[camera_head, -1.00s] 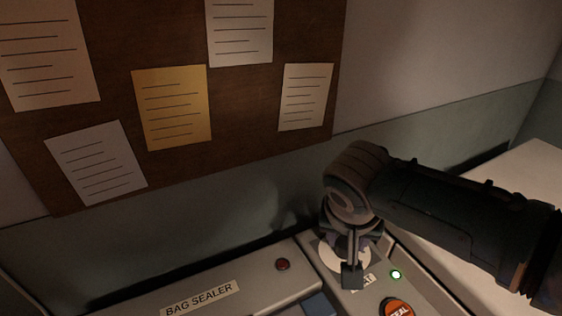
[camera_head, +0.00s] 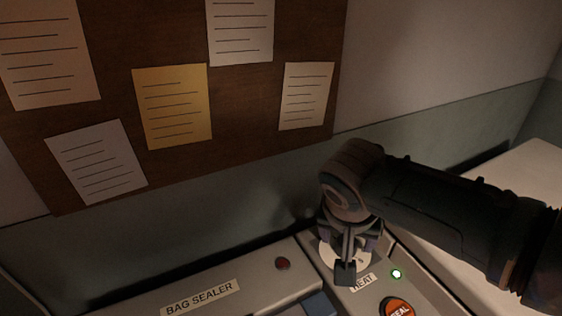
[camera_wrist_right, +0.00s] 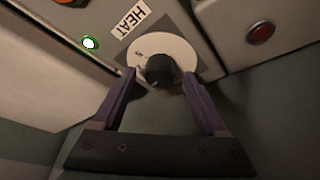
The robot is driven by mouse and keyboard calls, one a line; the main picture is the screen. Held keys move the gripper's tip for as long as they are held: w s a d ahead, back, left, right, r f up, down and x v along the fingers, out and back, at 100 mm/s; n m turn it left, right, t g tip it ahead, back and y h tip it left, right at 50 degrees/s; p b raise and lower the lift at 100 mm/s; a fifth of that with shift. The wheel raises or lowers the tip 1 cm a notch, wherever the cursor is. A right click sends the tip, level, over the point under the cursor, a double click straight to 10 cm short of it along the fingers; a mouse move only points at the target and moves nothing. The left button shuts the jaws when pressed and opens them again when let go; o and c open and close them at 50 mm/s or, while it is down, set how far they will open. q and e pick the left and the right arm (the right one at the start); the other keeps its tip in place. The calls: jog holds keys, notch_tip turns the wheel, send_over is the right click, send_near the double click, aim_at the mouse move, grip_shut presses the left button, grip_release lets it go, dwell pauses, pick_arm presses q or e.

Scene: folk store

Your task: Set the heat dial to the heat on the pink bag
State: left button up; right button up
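The heat dial has a white round face (camera_wrist_right: 180,48) and a black knob (camera_wrist_right: 161,70), seen in the right wrist view beside a HEAT label (camera_wrist_right: 130,18). In the head view its white face (camera_head: 329,254) is mostly hidden behind my right gripper (camera_head: 346,270), which points down over it. In the right wrist view my right gripper (camera_wrist_right: 159,76) is open, with a purple finger on each side of the knob and gaps between. I cannot tell how deep the fingertips reach. The dial's marks are too small to read. The pink bag and my left gripper are not in view.
The bag sealer (camera_head: 235,300) carries a red lamp (camera_head: 283,264). A lit green lamp (camera_head: 396,274) and an orange SEAL button (camera_head: 398,308) are close to the dial. A wall with a notice board (camera_head: 240,110) rises behind. A pale surface (camera_head: 525,180) lies to the right.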

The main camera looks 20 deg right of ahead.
jog(key=p+v, duration=0.4)
jog(key=v, duration=0.6)
dwell(0.4)
